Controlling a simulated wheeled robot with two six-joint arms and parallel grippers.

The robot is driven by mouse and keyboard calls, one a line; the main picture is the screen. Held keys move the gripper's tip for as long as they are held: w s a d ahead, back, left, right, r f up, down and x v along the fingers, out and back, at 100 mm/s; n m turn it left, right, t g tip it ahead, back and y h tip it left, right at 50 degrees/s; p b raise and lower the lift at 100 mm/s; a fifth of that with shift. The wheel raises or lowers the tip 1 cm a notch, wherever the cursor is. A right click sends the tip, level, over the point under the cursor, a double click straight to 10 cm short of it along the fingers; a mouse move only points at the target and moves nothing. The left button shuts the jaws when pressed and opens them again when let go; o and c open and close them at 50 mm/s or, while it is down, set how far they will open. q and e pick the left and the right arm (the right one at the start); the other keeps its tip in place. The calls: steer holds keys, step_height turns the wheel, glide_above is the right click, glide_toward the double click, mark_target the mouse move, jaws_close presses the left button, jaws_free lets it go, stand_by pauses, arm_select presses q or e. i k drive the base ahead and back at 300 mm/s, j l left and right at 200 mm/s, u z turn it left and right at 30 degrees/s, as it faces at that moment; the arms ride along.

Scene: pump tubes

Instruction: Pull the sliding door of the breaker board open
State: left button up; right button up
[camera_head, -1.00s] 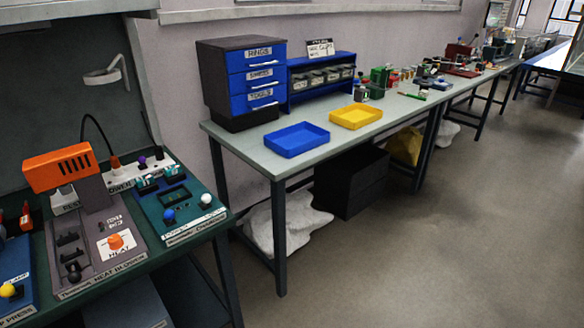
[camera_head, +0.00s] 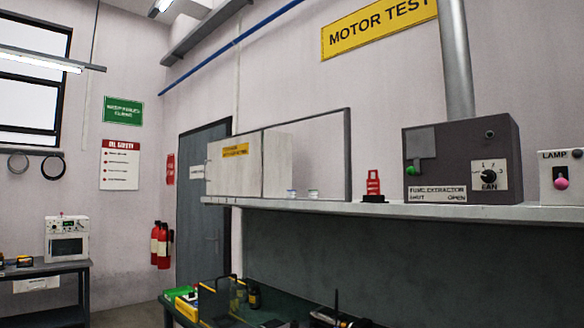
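A wide framed cabinet (camera_head: 236,175) with a yellow label stands on the wall shelf in the middle of the view. Its left part has a pale front. A framed panel (camera_head: 325,150), clear or pale, covers its right part, and two small jars (camera_head: 312,193) show at its foot. It may be the breaker board, but the label is too small to read. I cannot tell how far any door on it stands open. Neither of my grippers is in view.
The shelf (camera_head: 420,209) also holds a red item (camera_head: 373,186), a fume extractor box (camera_head: 462,160) and a lamp box (camera_head: 562,178). Below is a green bench (camera_head: 285,305) with tools. A grey door (camera_head: 200,180) and red extinguishers (camera_head: 160,245) are further left.

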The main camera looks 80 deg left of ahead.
mark_target(235, 163)
steer(key=u, duration=3.2)
steer(key=i+j+u, duration=0.25)
steer(key=i, duration=0.25)
steer(key=i+u, duration=0.3)
steer(key=i, duration=0.25)
steer(key=i+u, duration=0.25)
steer(key=i, duration=1.8)
steer(key=i+z, duration=0.25)
steer(key=i, duration=0.35)
steer(key=i+j+z, duration=0.2)
steer(key=i, duration=0.4)
